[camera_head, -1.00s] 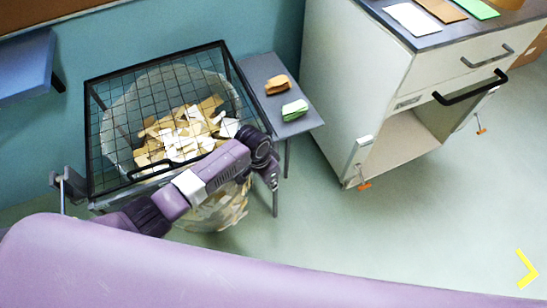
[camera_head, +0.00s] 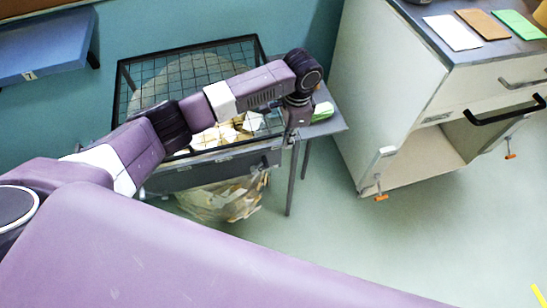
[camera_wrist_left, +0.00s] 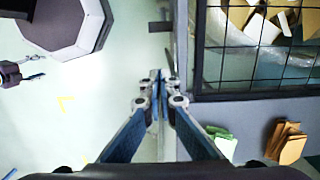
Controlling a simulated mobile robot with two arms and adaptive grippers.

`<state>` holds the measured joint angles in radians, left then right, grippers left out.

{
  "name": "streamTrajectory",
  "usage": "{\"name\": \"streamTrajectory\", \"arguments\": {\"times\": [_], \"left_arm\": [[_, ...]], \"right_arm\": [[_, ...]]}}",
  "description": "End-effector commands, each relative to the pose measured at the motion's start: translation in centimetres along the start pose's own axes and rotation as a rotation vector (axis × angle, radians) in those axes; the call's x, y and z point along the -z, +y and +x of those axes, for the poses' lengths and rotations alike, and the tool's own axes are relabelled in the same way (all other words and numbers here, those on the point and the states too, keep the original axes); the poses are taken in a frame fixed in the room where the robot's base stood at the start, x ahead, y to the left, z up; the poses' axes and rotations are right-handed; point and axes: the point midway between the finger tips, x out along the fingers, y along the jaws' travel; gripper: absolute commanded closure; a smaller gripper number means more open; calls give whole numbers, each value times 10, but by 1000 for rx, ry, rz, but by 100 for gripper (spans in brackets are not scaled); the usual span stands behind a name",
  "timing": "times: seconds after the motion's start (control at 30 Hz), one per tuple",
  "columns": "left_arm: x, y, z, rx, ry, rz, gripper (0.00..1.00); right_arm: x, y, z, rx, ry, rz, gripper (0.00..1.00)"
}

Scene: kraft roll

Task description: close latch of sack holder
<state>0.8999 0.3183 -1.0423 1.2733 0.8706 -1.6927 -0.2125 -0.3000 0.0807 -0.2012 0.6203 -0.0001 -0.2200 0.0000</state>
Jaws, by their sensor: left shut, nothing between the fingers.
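The sack holder (camera_head: 121,90) is a black frame with a wire-grid lid lying over an open sack of paper scraps; the sack (camera_head: 232,198) hangs below. My left arm crosses over it in the head view. My left gripper (camera_wrist_left: 157,75) is shut and empty, pointing down beside the holder's front rail. In the wrist view a thin dark curved piece (camera_wrist_left: 171,64), perhaps the latch, stands right by the fingertips; I cannot tell whether they touch. The latch is not clear in the head view. A small dark claw shape in the wrist view may be my right gripper (camera_wrist_left: 36,67).
A grey side table (camera_head: 335,122) with green packets (camera_head: 322,112) stands right of the holder; brown packets (camera_wrist_left: 286,142) show in the wrist view. A white cabinet (camera_head: 395,90) is further right. Blue shelf (camera_head: 45,45) at left. The floor in front is clear.

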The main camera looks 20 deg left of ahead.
Motion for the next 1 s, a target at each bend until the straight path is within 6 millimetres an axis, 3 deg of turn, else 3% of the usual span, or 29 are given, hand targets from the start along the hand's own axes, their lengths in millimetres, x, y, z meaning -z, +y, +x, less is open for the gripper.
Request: {"name": "streamTrajectory", "arguments": {"times": [0.27,0.63,0.7,1.0], "left_arm": [[0,1,25,-2,-2,0,100],[0,1,104,-1,-2,-1,100],[-13,-2,92,3,1,-2,100],[-37,0,87,0,0,0,100]], "right_arm": [[0,1,-1,-1,-1,2,44],[-1,1,1,-1,-1,2,44],[0,1,-12,-1,-2,2,44],[1,1,-22,-1,-1,2,44]]}}
